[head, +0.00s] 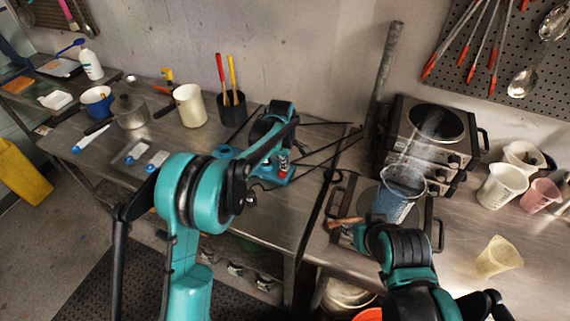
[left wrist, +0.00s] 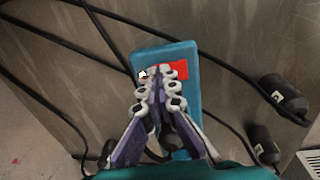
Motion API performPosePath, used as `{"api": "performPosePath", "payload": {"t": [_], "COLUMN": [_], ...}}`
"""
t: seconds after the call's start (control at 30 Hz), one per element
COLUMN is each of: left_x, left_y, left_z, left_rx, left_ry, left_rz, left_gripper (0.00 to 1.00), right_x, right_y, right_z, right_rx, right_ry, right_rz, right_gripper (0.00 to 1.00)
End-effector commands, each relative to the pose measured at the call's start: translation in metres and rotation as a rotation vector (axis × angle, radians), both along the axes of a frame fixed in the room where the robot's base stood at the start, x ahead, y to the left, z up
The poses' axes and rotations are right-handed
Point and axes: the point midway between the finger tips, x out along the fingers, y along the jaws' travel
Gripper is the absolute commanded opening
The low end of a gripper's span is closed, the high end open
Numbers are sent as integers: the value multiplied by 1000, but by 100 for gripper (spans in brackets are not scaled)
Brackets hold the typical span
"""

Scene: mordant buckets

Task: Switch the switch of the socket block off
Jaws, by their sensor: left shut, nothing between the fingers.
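The socket block (left wrist: 165,54) is a blue slab on the metal table, with a red switch (left wrist: 178,70) at its far end. In the head view the block (head: 277,180) is partly hidden by my left arm. My left gripper (left wrist: 156,72) is shut and empty. Its fingertips are over the block's far end, close beside the red switch and overlapping it in the left wrist view; whether they touch it I cannot tell. In the head view the left gripper (head: 283,162) points down at the block. My right arm shows at the lower right, its fingers hidden.
Black cables and plugs (left wrist: 284,94) lie around the block. A dark cup (head: 231,109) with red and yellow handled tools and a cream mug (head: 189,105) stand behind it. To the right are a hot plate (head: 420,125) and a blue-tinted beaker (head: 398,197) near my right arm.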

Motion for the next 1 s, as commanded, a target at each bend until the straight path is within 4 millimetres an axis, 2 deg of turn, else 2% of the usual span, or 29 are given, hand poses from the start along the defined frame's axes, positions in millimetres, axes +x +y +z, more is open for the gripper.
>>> {"api": "performPosePath", "payload": {"t": [0.07, 0.37, 0.73, 1.0], "left_x": [3, 2, -12, -12], "left_y": [-1, -1, 5, 5], "left_z": [-8, -6, -4, -3], "left_rx": [0, 0, 0, 0], "left_ry": [0, 0, 1, 0], "left_rz": [0, 0, 0, 0], "left_gripper": [0, 0, 0, 0], "right_x": [0, 0, 0, 0], "right_y": [0, 0, 0, 0], "right_z": [-3, -2, -3, -2], "right_rx": [0, 0, 0, 0], "right_ry": [0, 0, 0, 0], "right_rz": [0, 0, 0, 0], "right_gripper": [40, 40, 40, 40]}}
